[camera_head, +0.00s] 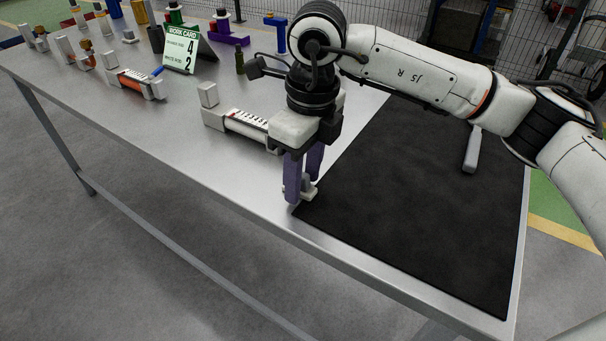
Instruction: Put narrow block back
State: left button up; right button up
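My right gripper (303,186) points down at the table's front edge, by the near left corner of the black mat. Its two purple fingers stand around or just in front of a small pale piece (310,188). The fingers hide most of this piece, and I cannot tell whether they grip it. A narrow light grey block (472,150) lies on the mat at the right, under my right forearm. Which of these is the task's narrow block is unclear. My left gripper is out of view.
The black mat (410,215) is otherwise bare. Left of the gripper lies a white labelled cylinder holder (245,122), with an orange one (132,82) farther left. A work card (183,50) and several coloured fixtures stand at the back. The table's front edge is close to the gripper.

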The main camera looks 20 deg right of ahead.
aim_at(308, 177)
notch_tip(308, 177, up, 13)
jog(key=shift+s+d+p, duration=0.3)
jog(key=shift+s+p, duration=0.1)
jog(key=shift+f, duration=0.15)
